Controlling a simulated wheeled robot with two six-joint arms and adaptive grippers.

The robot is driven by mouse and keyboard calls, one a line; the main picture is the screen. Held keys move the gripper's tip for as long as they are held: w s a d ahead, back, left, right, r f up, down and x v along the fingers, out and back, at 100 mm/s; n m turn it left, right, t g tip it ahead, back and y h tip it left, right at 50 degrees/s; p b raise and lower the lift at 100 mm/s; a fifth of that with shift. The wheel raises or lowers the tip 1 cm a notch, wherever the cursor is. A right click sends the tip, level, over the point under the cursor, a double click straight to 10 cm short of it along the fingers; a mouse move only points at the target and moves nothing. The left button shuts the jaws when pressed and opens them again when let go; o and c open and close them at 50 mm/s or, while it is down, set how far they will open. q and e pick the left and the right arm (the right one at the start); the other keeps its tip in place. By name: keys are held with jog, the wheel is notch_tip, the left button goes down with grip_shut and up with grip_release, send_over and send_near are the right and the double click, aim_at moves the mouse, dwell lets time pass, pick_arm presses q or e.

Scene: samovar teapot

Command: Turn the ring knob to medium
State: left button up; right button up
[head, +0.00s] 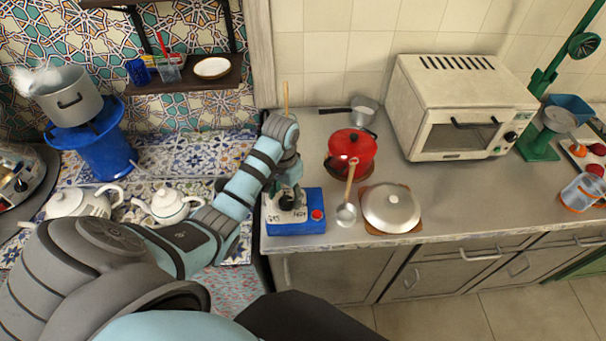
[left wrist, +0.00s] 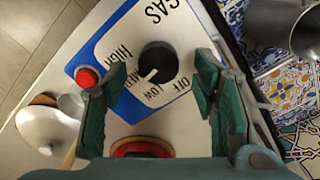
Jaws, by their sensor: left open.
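The gas control box (head: 297,227) is blue and white and sits at the left front of the grey counter. In the left wrist view its black round ring knob (left wrist: 158,60) has a white pointer aimed down-left, between LOW and the partly covered MED label. A red button (left wrist: 87,77) is beside the panel labels. My left gripper (left wrist: 162,75) is open, one finger on each side of the knob in that view; contact cannot be told. In the head view my left gripper (head: 291,187) is over the box and partly hides the knob. My right gripper is not in view.
A white oven (head: 465,105) is behind. Two white teapots (head: 168,205) are on the left.

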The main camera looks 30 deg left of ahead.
pick_arm(q)
jog(key=shift+s+f, duration=0.3)
jog(key=shift+f, duration=0.25)
jog(key=shift+w+f, duration=0.1)
jog(key=shift+w, duration=0.1)
jog(key=shift+c, duration=0.3)
jog(key=c, duration=1.1)
jog(key=shift+m, duration=0.7)
jog(key=o, duration=1.2)
jog(key=shift+d, duration=0.1)
jog(key=shift+c, duration=0.2)
